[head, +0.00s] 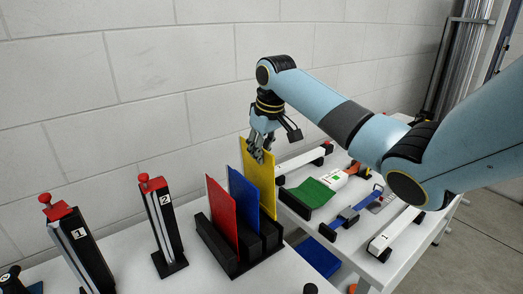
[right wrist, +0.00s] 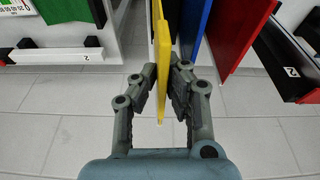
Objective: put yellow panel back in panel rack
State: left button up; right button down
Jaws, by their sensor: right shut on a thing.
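The yellow panel (head: 262,178) is upright at the back end of the black panel rack (head: 218,250), behind the blue panel (head: 243,198). Its top edge is higher than those of the blue panel and the red panel (head: 221,214), which stand in the rack. Its lower edge is largely hidden, so I cannot tell whether it is in a slot. My right gripper (head: 262,143) is shut on its upper edge. In the right wrist view the yellow panel (right wrist: 161,60) runs between the fingers (right wrist: 163,88), with blue and red panels to its right. My left gripper is not in view.
Two black stands with red tops, numbered 1 (head: 78,245) and 2 (head: 164,225), are left of the rack. A second white table at the right holds a green piece (head: 308,193), a blue clamp-like part (head: 350,210) and white bars (head: 395,232). A wall is behind.

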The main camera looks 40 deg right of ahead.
jog(key=shift+f, duration=0.15)
jog(key=shift+f, duration=0.5)
jog(key=shift+r, duration=0.1)
jog(key=shift+r, duration=0.1)
jog(key=shift+r+p, duration=0.45)
jog(key=shift+r, duration=0.05)
jog(key=shift+w+a, duration=0.1)
jog(key=shift+a, duration=0.3)
dwell(0.4)
jog(key=shift+f, duration=0.7)
